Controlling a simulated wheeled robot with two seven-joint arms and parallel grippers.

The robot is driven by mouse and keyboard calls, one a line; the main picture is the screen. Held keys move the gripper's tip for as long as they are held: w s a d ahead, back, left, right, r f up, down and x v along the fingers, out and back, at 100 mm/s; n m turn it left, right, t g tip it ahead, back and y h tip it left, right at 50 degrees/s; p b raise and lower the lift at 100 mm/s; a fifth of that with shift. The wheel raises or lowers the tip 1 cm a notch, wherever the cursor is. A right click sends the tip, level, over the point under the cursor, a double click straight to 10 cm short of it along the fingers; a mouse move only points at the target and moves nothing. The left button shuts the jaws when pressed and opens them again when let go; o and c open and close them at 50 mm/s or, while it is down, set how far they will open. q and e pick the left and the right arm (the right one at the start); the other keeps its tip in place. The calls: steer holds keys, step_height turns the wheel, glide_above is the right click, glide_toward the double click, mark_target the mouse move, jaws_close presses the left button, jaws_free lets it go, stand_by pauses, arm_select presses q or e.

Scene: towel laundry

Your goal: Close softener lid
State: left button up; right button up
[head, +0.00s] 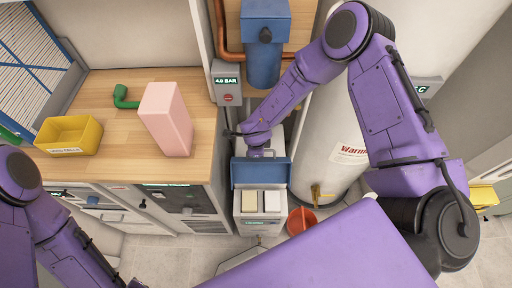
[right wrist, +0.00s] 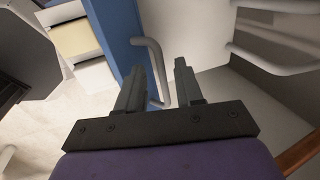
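The softener (head: 250,226) is a small pale cabinet with a cream and a white compartment on top. Its blue lid (head: 260,172) stands raised at the back of the cabinet. My right gripper (head: 257,151) is behind the lid, partly hidden. In the right wrist view, my right gripper (right wrist: 158,85) is open, with its two dark fingers apart. A bent grey bar (right wrist: 156,62) beside the blue lid (right wrist: 116,28) shows between the fingertips; I cannot tell whether they touch it. My left arm is at the lower left, its gripper out of view.
A white tank (head: 335,135) stands right of the softener, with a red bucket (head: 301,221) near its foot. A wooden counter (head: 105,95) at left holds a pink box (head: 166,120) and a yellow bin (head: 68,135). A blue filter housing (head: 263,62) hangs behind.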

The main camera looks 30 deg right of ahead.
jaws_close()
steer(key=shift+w, duration=0.15)
stand_by(1.3)
